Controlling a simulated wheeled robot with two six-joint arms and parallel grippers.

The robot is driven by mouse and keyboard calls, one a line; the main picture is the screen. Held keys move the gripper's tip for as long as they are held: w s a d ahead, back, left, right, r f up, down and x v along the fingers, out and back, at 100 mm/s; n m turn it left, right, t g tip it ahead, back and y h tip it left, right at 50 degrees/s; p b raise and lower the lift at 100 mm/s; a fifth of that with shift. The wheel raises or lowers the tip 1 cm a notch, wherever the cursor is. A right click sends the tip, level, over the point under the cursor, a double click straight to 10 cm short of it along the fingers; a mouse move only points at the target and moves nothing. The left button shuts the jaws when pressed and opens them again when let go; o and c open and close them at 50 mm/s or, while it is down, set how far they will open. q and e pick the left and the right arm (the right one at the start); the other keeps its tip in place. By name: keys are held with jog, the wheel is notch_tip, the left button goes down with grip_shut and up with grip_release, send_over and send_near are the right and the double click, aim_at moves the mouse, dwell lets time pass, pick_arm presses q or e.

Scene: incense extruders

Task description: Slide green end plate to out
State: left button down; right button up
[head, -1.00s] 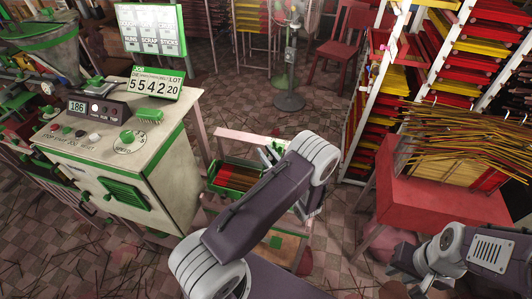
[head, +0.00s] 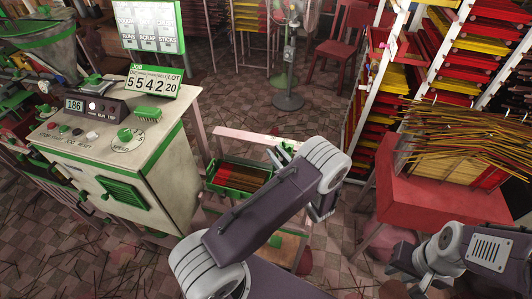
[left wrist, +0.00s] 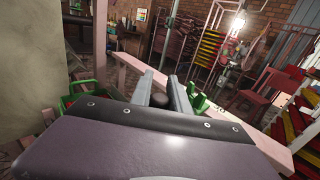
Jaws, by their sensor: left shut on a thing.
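A green-ended tray (head: 232,188) of brown and red sticks rests on the wooden stand, just left of my left gripper. My left gripper (head: 279,156) is at the tray's right end, its fingertips close together. In the left wrist view the two grey fingers (left wrist: 163,92) reach forward, with a green part (left wrist: 198,102) beside the right one. I take this part to be the green end plate. The grip itself is mostly hidden by my wrist. My right arm shows at lower right, but its fingertips are not in view.
A cream machine (head: 160,175) with a control panel stands left of the tray. A red table (head: 440,205) heaped with sticks is on the right, in front of a tall rack (head: 375,90). A fan (head: 288,101) and a red chair (head: 342,45) stand behind.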

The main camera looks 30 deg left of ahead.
pick_arm(q)
jog(key=w+d+b, duration=0.2)
jog(key=d+b, duration=0.1)
jog(key=d, duration=0.8)
jog(key=shift+w+d, duration=0.35)
jog(key=shift+w, duration=0.05)
jog(key=c, duration=1.3)
grip_release()
